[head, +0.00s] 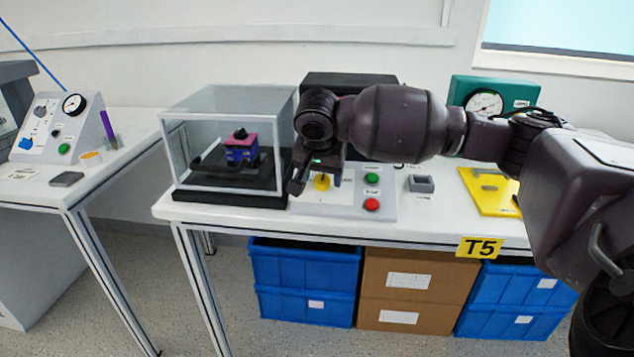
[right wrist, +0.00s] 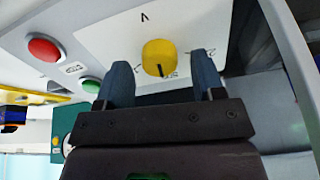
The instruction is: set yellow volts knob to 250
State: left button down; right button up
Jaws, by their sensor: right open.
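The yellow volts knob (head: 322,182) sits on the sloped front panel (head: 384,208) of a console on the bench. In the right wrist view the knob (right wrist: 159,56) is a yellow cylinder with a dark pointer mark on its near side, on a white dial plate (right wrist: 110,40) whose printed marks are too small to read. My right gripper (right wrist: 163,75) is open, with one blue-grey finger on each side of the knob and a gap on both sides. In the head view the right gripper (head: 318,183) hangs just over the knob and hides part of the dial. My left gripper is not in view.
A green button (head: 372,179) and a red button (head: 372,204) sit right of the knob. A clear case (head: 225,100) stands close on the left. A grey block (head: 421,184) and a yellow plate (head: 492,200) lie to the right.

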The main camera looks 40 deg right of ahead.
jog(key=shift+w+d+f, duration=0.15)
jog(key=shift+f, duration=0.35)
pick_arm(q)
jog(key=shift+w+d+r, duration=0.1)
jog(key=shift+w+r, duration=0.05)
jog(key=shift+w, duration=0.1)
